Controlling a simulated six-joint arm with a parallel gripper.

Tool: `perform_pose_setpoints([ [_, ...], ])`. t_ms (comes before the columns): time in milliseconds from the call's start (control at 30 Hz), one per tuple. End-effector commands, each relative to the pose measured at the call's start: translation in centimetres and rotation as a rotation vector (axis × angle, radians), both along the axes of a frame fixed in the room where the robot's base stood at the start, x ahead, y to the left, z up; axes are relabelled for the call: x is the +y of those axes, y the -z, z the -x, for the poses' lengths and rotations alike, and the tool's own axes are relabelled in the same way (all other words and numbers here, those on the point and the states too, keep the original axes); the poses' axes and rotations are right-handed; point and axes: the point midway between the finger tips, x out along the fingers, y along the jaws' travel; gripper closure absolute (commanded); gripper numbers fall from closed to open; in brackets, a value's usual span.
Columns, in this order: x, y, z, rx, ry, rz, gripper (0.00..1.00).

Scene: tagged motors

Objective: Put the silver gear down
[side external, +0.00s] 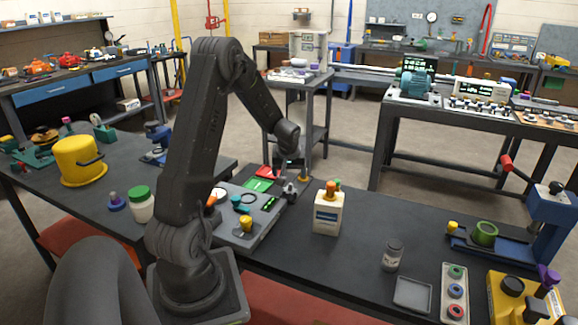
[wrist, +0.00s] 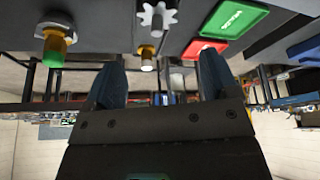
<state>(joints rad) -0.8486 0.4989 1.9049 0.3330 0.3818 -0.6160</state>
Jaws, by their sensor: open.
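The silver gear (wrist: 157,17) shows at the top edge of the wrist view, pale and toothed, apart from my fingers. In the side view, a small silver piece (side external: 289,188) that looks like the gear is at the right edge of the grey board (side external: 240,241), just below my gripper (side external: 290,164). In the wrist view my gripper (wrist: 161,75) is open, with its two blue-grey fingers wide apart and nothing between them. Whether the gear lies flat or stands on something is too small to tell.
A green tag (wrist: 236,16) and a red tag (wrist: 204,48) lie beside the gear. A brass fitting (wrist: 147,58) and a larger green-ended one (wrist: 55,45) are close by. A white bottle (side external: 328,212) stands right of the board.

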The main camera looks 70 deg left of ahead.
Motion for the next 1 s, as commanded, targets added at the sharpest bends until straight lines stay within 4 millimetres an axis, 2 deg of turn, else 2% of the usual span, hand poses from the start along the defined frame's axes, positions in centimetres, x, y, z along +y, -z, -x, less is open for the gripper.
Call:
perform_pose_setpoints([
  [100,-0.6,-1.7,0.2,-0.002,-0.001,-0.001,0.20],
  [267,-1.3,-2.9,0.3,0.000,0.008,-0.001,0.20],
  [367,-3.2,-4.6,-0.4,-0.002,0.055,-0.008,0.20],
  [467,-7.3,-7.7,-1.3,-0.006,0.160,-0.022,0.20],
  [567,-13.2,-11.3,-1.6,-0.012,0.310,-0.035,0.20],
  [600,-15.7,-12.6,-1.4,-0.015,0.374,-0.039,0.20],
  [667,-19.3,-14.3,-0.7,-0.020,0.471,-0.044,0.20],
  [800,-27.1,-17.4,2.4,-0.037,0.701,-0.054,0.20],
  [900,-31.6,-18.6,5.4,-0.052,0.861,-0.057,0.20],
  [1000,-34.8,-19.1,8.3,-0.065,0.998,-0.060,0.20],
])
